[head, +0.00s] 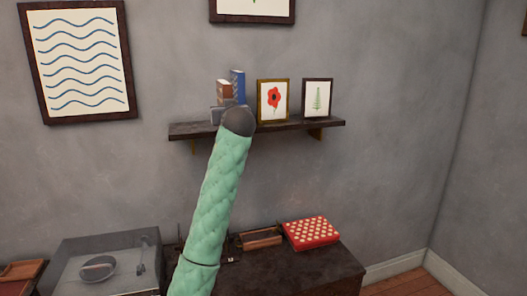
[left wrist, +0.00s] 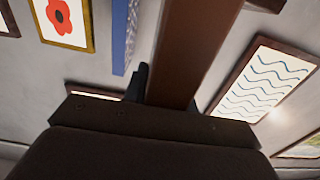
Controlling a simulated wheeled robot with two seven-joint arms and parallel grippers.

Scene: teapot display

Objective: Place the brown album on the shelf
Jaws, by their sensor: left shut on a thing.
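The brown album (head: 224,91) is upright at the left part of the dark wall shelf (head: 290,127), left of a blue book (head: 238,84). My left gripper (head: 216,114) is mostly hidden behind my dark wrist and green sleeve in the head view. In the left wrist view the brown album (left wrist: 196,50) rises from between the jaws of my left gripper (left wrist: 160,88), which is shut on it. The blue book (left wrist: 125,35) stands beside it there, with a gap between. I cannot tell whether the album's base touches the shelf. My right gripper is not in view.
A framed red flower (head: 273,99) and a framed plant (head: 317,97) stand on the shelf's right part. A wave picture (head: 82,60) hangs on the left. Below are a turntable (head: 100,262), a wooden box (head: 260,238) and a red dotted box (head: 311,233).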

